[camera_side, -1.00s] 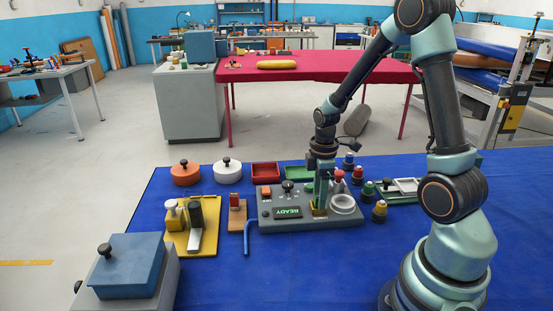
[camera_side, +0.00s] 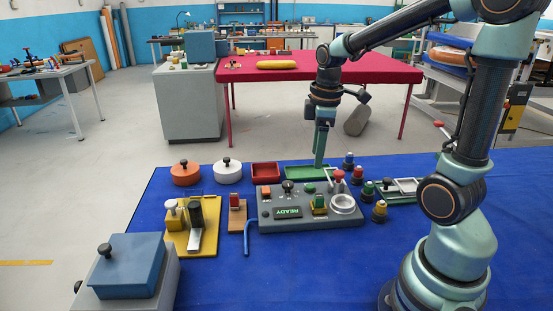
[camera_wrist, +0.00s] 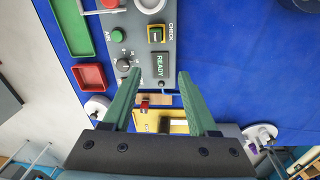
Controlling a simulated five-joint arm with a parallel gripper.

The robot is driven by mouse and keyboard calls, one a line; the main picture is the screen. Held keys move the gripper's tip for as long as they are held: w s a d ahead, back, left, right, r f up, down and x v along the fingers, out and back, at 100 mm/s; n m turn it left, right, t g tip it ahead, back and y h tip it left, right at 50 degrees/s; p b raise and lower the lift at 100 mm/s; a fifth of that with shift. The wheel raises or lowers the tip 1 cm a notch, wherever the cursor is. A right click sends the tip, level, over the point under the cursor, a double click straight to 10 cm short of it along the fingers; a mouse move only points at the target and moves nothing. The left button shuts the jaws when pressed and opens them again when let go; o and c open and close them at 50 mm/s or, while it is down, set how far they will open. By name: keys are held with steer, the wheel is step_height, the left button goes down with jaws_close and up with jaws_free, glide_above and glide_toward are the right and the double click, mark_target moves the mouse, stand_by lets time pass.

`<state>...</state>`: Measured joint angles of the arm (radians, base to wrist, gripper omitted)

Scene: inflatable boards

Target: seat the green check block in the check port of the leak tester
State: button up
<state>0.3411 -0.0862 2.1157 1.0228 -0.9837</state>
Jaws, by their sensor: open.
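The green check block (camera_side: 319,202) stands in the yellow-rimmed check port (camera_side: 320,212) of the grey leak tester (camera_side: 268,221). In the wrist view the green block (camera_wrist: 157,34) shows inside the yellow square rim, beside the word CHECK. It looks square to the rim; I cannot tell its exact depth. The tester's display (camera_side: 288,212) reads READY. My gripper (camera_side: 320,165) is raised above the tester, apart from the block. In the wrist view my gripper (camera_wrist: 160,75) has its two green fingers spread with nothing between them.
A red-knobbed lever (camera_side: 338,176) and a pale ring (camera_side: 343,204) are beside the port. Dark pegs with coloured tops (camera_side: 380,210) stand to the right. A red tray (camera_side: 265,170) and a green tray (camera_side: 305,173) lie behind.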

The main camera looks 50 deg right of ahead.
steer(key=s+a+r+m+t, duration=0.2)
steer(key=a+m, duration=0.1)
steer(key=a, duration=0.2)
steer(key=s+a+r+m+t, duration=0.1)
steer(key=a+r+m+t, duration=0.1)
steer(key=a, duration=0.4)
steer(key=shift+s+a+r+m+t, duration=0.35)
steer(key=shift+r+m, duration=0.25)
steer(key=shift+m, duration=0.6)
